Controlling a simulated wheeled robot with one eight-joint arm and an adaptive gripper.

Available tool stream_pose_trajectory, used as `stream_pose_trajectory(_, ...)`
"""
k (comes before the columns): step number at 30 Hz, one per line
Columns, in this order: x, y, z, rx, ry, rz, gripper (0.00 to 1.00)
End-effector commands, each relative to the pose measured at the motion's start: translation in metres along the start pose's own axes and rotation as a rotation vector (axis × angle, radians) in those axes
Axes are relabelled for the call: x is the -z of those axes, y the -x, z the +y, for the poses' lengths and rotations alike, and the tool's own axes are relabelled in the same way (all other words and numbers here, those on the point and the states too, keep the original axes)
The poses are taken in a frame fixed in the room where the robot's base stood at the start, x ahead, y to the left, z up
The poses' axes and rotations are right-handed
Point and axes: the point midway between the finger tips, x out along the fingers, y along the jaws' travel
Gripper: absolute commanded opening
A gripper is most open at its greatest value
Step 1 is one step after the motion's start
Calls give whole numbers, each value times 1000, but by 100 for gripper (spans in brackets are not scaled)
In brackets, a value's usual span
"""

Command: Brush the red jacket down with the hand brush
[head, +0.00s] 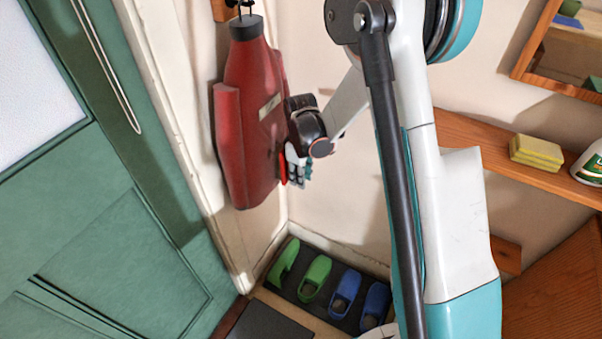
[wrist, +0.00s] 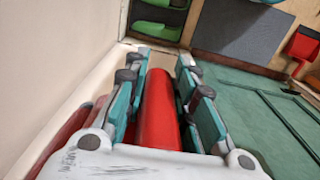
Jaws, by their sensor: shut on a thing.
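The red jacket (head: 247,125) hangs upright from a hook on the wall, left of my arm. A dark piece tops it, and a small pale label is on its front. My gripper (head: 297,172) is at the jacket's lower right side. It is shut on a red hand brush (head: 283,168), of which only a sliver shows here. In the wrist view the brush (wrist: 158,112) is a smooth red rounded body between the fingers. The jacket's edge (wrist: 62,140) shows at the lower left there. I cannot tell whether the bristles touch the jacket; they are hidden.
A green door (head: 115,220) stands at the left. Green and blue shoes (head: 315,278) stand on a dark mat on the floor below. A framed mirror (head: 560,45) hangs above.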

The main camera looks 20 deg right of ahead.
Motion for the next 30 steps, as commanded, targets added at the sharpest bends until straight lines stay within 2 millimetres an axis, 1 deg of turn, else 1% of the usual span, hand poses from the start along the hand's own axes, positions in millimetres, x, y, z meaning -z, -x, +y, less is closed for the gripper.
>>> stream_pose_trajectory(5,0,4,0,0,0,0,0)
stream_pose_trajectory(18,2,38,0,0,0,0,0)
stream_pose_trajectory(25,2,43,0,0,0,0,0)
stream_pose_trajectory(30,3,56,1,0,0,0,0)
